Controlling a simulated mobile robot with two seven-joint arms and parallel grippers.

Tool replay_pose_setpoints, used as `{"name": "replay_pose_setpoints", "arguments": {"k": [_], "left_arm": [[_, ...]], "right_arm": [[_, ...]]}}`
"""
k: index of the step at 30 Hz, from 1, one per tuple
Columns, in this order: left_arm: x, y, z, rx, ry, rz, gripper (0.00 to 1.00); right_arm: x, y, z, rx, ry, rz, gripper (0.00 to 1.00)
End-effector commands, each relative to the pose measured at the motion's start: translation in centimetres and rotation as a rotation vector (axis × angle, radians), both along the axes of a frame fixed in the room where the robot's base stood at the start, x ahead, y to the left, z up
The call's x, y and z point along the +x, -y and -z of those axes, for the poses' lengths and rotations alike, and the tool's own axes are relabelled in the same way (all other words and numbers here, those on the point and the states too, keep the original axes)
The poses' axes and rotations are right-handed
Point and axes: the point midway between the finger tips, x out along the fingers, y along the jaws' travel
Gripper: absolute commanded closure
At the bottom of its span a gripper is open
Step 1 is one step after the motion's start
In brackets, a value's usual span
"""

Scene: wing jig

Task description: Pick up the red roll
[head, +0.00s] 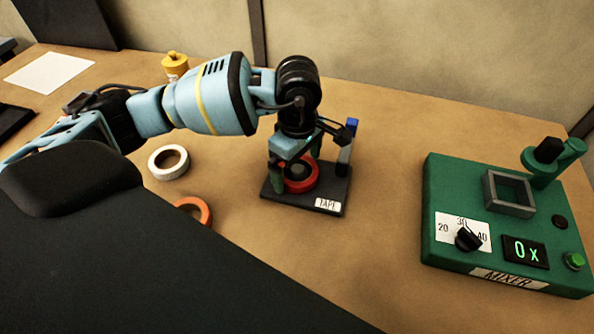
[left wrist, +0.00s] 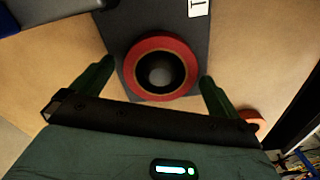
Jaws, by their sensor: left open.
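The red roll (head: 301,174) lies flat on the dark plate labelled TAPE (head: 328,190), around a grey round hub. In the left wrist view the red roll (left wrist: 134,67) sits between the two green fingers, which are apart from it. My left gripper (head: 292,168) is open above the roll, pointing down, and partly hides it in the head view. In the left wrist view my left gripper (left wrist: 155,85) has a finger on each side of the roll, with gaps. My right gripper is not in view.
A white roll (head: 168,162) and an orange roll (head: 194,209) lie on the table to the left. A blue-topped grey post (head: 346,145) stands at the plate's right edge. A green mixer (head: 450,240) stands at the right. The table between plate and mixer is clear.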

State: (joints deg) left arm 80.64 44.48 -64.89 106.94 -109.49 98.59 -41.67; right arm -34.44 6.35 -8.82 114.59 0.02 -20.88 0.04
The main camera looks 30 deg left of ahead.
Motion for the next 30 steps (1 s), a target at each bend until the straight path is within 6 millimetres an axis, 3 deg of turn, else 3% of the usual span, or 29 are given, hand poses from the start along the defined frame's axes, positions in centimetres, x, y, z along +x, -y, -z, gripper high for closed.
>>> {"name": "replay_pose_setpoints", "arguments": {"k": [10,21,30], "left_arm": [[-0.04,-0.01,0.84,0.000,-0.001,0.000,0.01],[-0.03,-0.01,0.80,0.000,-0.001,0.000,0.48],[-0.01,-0.02,0.58,0.000,0.000,0.000,0.48]], "right_arm": [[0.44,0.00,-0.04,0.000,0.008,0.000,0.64],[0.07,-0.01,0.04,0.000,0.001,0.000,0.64],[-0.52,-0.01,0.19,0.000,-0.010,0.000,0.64]]}}
